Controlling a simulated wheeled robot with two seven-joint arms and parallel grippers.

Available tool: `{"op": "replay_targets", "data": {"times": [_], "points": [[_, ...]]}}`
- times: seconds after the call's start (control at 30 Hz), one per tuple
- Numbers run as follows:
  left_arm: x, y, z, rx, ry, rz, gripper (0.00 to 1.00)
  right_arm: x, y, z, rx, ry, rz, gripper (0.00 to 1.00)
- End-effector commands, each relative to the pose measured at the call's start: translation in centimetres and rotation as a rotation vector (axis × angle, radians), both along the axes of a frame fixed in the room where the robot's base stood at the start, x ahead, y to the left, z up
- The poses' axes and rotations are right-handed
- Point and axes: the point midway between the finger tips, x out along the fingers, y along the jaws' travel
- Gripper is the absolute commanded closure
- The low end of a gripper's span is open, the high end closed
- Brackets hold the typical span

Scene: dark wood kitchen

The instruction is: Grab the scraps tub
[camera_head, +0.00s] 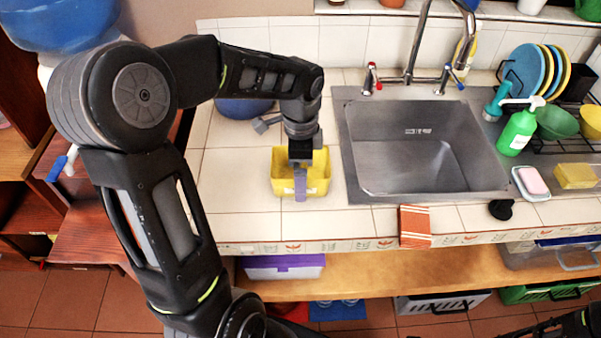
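A yellow tub (319,182), which looks like the scraps tub, sits on the tiled counter left of the sink. My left arm reaches over from the left, and my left gripper (300,180) points down at the tub. A grey finger shows in front of the tub's near wall. The other finger is hidden, so I cannot tell whether the gripper is shut on the wall or apart from it. Only a dark bit of my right arm shows at the bottom right corner. My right gripper is out of view.
The steel sink (425,150) is right of the tub. A blue bowl (243,108) and a grey utensil (266,123) lie behind it. A striped cloth (414,226) hangs over the counter edge. A green soap bottle (517,131) stands right of the sink. Counter left of the tub is clear.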

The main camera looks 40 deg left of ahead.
Motion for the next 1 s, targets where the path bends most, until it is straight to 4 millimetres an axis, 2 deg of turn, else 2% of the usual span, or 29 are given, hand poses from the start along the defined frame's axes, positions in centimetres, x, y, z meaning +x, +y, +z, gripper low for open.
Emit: {"op": "replay_targets", "data": {"times": [0.43,1.0], "points": [[0.01,0.01,0.05,0.001,-0.001,0.000,0.00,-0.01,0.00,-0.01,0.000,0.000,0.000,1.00],[0.01,0.01,0.06,0.001,-0.001,0.000,0.46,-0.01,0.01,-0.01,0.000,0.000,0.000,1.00]]}}
